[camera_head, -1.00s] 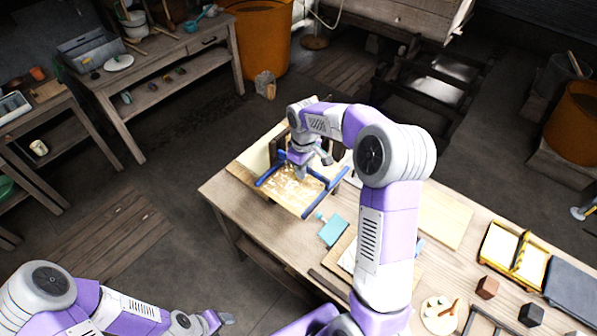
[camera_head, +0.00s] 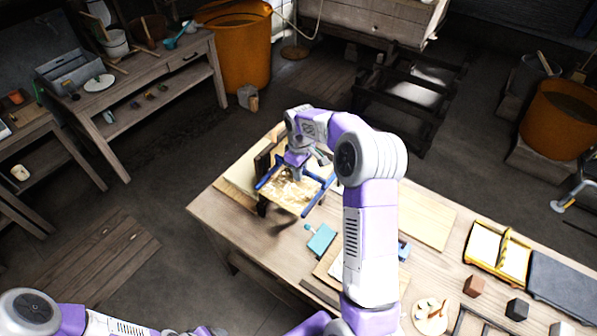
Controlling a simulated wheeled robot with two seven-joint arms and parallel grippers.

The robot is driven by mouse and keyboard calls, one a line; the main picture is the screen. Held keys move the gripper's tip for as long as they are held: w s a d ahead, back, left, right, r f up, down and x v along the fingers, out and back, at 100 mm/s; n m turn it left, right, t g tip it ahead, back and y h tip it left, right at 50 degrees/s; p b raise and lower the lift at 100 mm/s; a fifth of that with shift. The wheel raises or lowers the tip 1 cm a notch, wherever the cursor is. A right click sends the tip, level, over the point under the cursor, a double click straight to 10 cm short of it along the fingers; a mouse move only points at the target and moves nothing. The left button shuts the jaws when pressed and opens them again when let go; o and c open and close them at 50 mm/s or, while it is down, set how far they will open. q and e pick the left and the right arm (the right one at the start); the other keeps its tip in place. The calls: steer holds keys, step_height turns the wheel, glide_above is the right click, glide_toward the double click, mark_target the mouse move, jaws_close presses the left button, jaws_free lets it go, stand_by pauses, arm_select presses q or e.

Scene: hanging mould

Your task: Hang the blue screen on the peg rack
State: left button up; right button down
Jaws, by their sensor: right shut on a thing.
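The blue screen (camera_head: 292,193), a tan mesh panel with blue bars on two sides, is over the far left end of the workbench. My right gripper (camera_head: 298,174) is shut on it from above, near its far side; the fingertips are partly hidden by the wrist. A dark shadow lies on the bench below the screen, which looks raised off the top. Dark wooden uprights (camera_head: 263,163), likely the peg rack, stand just behind and left of the screen, partly covered by it; I see no pegs clearly. My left gripper (camera_head: 205,331) is barely in view at the bottom edge.
On the workbench (camera_head: 225,213) lie a teal scoop-like tool (camera_head: 321,239), a pale board (camera_head: 428,218), a yellow-edged tray (camera_head: 497,250), dark blocks (camera_head: 517,308) and a round board (camera_head: 430,315). An orange barrel (camera_head: 236,50) stands behind on the floor.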

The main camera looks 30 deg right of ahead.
steer(key=shift+f+b, duration=0.45)
steer(key=shift+f, duration=0.2)
stand_by(0.5)
steer(key=c, duration=1)
jaws_free()
steer(key=shift+r, duration=0.1)
step_height(320, 180, up, 7)
steer(key=shift+r, duration=0.2)
